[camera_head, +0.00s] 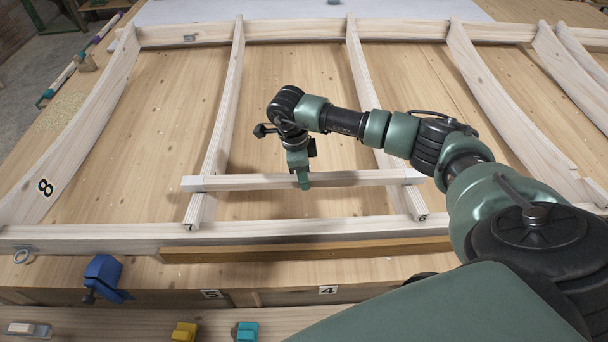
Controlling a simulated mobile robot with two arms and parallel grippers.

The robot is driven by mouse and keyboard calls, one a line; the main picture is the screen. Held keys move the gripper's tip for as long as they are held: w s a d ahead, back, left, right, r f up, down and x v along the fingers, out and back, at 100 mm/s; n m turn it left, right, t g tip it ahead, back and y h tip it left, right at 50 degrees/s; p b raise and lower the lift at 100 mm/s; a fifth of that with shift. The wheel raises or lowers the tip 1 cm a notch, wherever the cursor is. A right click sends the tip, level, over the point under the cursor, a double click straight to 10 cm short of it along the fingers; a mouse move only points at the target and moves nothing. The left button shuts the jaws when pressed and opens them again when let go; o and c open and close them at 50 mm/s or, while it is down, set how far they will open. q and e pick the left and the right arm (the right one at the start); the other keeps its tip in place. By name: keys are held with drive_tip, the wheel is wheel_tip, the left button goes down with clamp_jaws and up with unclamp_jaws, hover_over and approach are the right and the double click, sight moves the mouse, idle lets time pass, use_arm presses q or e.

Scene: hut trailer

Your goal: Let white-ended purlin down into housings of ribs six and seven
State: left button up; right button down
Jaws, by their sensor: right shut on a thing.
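The white-ended purlin (250,182) is a pale bar lying crosswise in the head view, with a white left end and a white right end. My right gripper (304,181) is shut on it near its middle, from above. Its left end is over rib seven (226,110), marked 7, near that rib's front end. Its right end is over rib six (365,80), marked 6. The purlin hides the housings, so I cannot tell whether its ends sit in them or just above. My left gripper is not in view.
Rib eight (83,130) stands at the left and more ribs (505,110) stand at the right. A brown strip (310,249) lies along the front rail. A blue clamp (104,275), a yellow block (184,331) and a teal block (247,331) are at the front.

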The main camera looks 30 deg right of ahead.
drive_tip(key=shift+f+b, duration=0.7)
idle(0.6)
drive_tip(key=c, duration=1)
unclamp_jaws()
drive_tip(key=r, duration=0.2)
drive_tip(key=r+b, duration=0.1)
drive_tip(key=r, duration=0.1)
drive_tip(key=r+b, duration=0.1)
drive_tip(key=r, duration=0.1)
drive_tip(key=shift+w+a+r, duration=0.3)
drive_tip(key=shift+a+r, duration=0.05)
drive_tip(key=shift+a, duration=0.05)
drive_tip(key=shift+r, duration=0.55)
drive_tip(key=shift+a+f, duration=0.1)
